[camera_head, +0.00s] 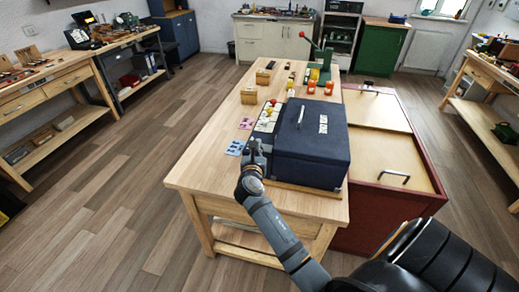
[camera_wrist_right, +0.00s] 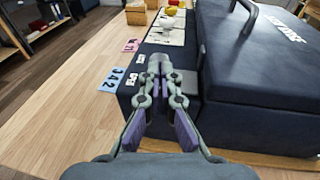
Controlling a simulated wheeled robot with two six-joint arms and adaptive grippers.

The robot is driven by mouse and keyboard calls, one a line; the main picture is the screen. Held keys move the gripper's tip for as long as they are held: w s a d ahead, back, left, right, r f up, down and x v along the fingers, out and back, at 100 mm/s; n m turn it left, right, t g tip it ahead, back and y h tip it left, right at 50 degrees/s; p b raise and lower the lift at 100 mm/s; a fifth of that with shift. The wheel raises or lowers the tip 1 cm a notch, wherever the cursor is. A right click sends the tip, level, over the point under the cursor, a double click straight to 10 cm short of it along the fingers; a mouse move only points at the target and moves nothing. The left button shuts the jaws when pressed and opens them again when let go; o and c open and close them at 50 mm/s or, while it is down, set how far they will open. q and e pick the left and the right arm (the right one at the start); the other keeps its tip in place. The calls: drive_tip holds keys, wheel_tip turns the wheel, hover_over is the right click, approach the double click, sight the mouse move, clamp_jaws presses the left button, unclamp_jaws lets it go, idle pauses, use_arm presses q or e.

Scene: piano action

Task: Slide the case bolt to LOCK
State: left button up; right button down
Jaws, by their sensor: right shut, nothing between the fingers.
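The dark blue case (camera_head: 312,150) stands on the wooden workbench, its lid shut, with a handle and white lettering on top. It also shows at the right of the right wrist view (camera_wrist_right: 260,75). My right gripper (camera_head: 256,146) is over the low dark ledge at the case's left side. In the right wrist view the gripper's fingertips (camera_wrist_right: 158,65) are together and empty, above that ledge. Small white lettering (camera_wrist_right: 132,79) shows on the ledge beside the fingers, too small to read surely. The bolt is not clearly visible; the fingers may hide it. My left gripper is not in view.
A blue card (camera_wrist_right: 112,80) and a pink card (camera_wrist_right: 131,45) lie on the bench left of the case. A pale panel with coloured knobs (camera_head: 268,117) lies beyond the gripper. Wooden blocks and orange items (camera_head: 328,88) stand farther back. The bench's left front (camera_head: 205,180) is clear.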

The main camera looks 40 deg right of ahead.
sight(260, 140)
drive_tip(key=w+d+p, duration=0.2)
drive_tip(key=w+d, duration=0.1)
drive_tip(key=shift+d+r, duration=0.2)
drive_tip(key=shift+r, duration=0.15)
drive_tip(key=shift+w+d+f+p, duration=0.15)
drive_tip(key=shift+w+d+p, duration=0.05)
drive_tip(key=shift+d+p, duration=0.1)
drive_tip(key=shift+a, duration=0.15)
drive_tip(key=shift+s, duration=0.1)
